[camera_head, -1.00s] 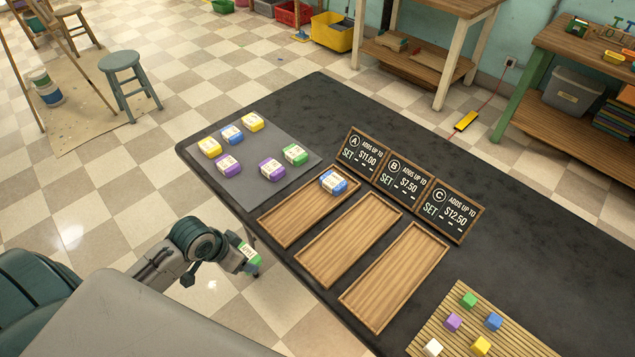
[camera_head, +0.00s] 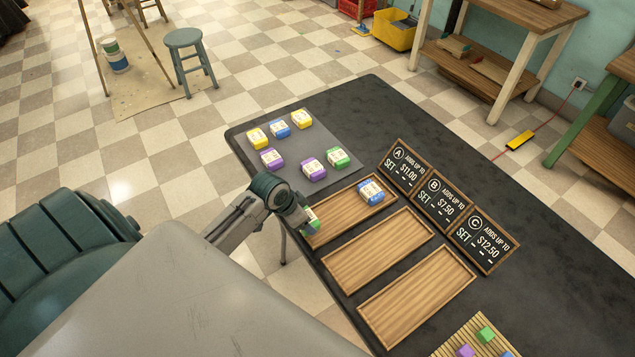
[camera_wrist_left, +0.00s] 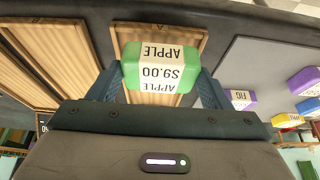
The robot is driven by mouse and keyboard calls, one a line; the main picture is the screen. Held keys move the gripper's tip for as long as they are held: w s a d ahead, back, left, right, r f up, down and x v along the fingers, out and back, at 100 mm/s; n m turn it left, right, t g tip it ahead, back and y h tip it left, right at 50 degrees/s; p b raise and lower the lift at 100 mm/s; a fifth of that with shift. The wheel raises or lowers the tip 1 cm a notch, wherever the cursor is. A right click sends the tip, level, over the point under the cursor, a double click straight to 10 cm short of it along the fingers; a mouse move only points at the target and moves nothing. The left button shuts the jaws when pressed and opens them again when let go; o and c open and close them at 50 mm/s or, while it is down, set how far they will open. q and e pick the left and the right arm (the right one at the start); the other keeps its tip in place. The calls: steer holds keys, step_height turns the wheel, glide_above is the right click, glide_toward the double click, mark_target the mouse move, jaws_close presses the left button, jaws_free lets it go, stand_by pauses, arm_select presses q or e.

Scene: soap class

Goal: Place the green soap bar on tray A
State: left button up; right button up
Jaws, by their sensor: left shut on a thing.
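My left gripper (camera_head: 307,214) is shut on a green soap bar (camera_wrist_left: 161,69) with a white label reading APPLE $9.00. In the head view the held green soap bar (camera_head: 312,217) is mostly hidden by the gripper and shows at the near left end of tray A (camera_head: 343,206). I cannot tell whether it touches the tray. Tray A is the wooden tray in front of the A sign (camera_head: 404,166). A blue soap bar (camera_head: 370,190) lies at its far right end. My right gripper is not in view.
A grey mat (camera_head: 297,151) holds several soap bars, including another green one (camera_head: 337,157). Two empty wooden trays, B (camera_head: 377,250) and C (camera_head: 417,298), lie beside tray A. A slatted board with coloured cubes (camera_head: 486,334) is at the bottom right.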

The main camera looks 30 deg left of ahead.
mark_target(314, 216)
arm_select(q)
steer(key=w, duration=0.1)
steer(key=w+d, duration=0.1)
steer(key=w, duration=0.1)
steer(key=w+d+p, duration=0.1)
steer(key=shift+w+d+f, duration=0.15)
steer(key=shift+w+f, duration=0.1)
step_height(314, 216, down, 3)
steer(key=shift+s+r+p, duration=0.1)
steer(key=shift+p, duration=0.6)
steer(key=shift+f, duration=0.35)
steer(key=o, duration=1.1)
steer(key=shift+f, duration=0.1)
